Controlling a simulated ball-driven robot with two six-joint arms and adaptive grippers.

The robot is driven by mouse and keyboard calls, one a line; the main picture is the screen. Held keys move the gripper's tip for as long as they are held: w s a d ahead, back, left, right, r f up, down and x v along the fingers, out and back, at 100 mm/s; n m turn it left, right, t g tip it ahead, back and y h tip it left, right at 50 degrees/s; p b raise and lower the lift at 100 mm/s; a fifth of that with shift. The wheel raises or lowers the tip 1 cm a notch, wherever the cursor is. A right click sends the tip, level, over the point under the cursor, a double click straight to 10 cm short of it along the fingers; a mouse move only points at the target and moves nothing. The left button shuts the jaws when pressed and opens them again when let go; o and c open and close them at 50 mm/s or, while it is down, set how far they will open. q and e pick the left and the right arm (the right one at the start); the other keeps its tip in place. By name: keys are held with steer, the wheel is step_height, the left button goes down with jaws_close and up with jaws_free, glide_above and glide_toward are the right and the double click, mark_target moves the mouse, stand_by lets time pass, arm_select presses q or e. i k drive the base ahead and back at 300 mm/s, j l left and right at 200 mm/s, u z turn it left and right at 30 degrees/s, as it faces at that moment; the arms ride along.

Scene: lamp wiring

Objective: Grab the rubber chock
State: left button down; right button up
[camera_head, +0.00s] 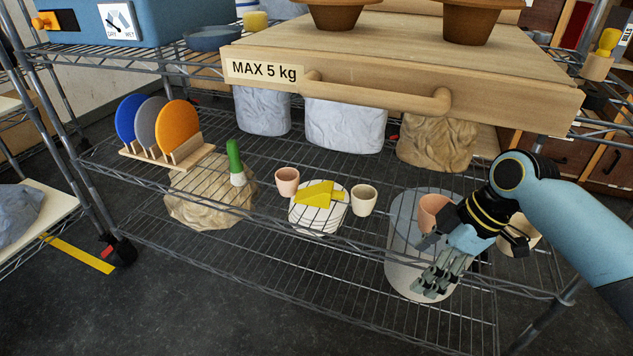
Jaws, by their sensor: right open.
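A yellow wedge-shaped piece (318,194), which looks like the rubber chock, lies on top of a white ribbed round stack (318,218) on the lower wire shelf. My right gripper (432,284) comes in from the right, open and empty, with its fingers pointing down. It is to the right of the wedge and apart from it, in front of a pale grey cylinder (402,250). The gripper and wrist hide part of that cylinder. My left gripper is not in view.
Small cups (287,181) (364,199) stand on both sides of the wedge. A terracotta cup (432,212) sits near my right wrist. A green-topped item (235,162) and a disc rack (165,155) are at left. A wooden drawer (390,85) overhangs the shelf.

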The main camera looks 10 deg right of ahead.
mark_target(320, 195)
steer(key=i, duration=0.7)
steer(key=i+j, duration=0.1)
steer(key=j, duration=0.2)
steer(key=i+j, duration=0.1)
steer(key=j, duration=0.15)
steer(key=z, duration=0.05)
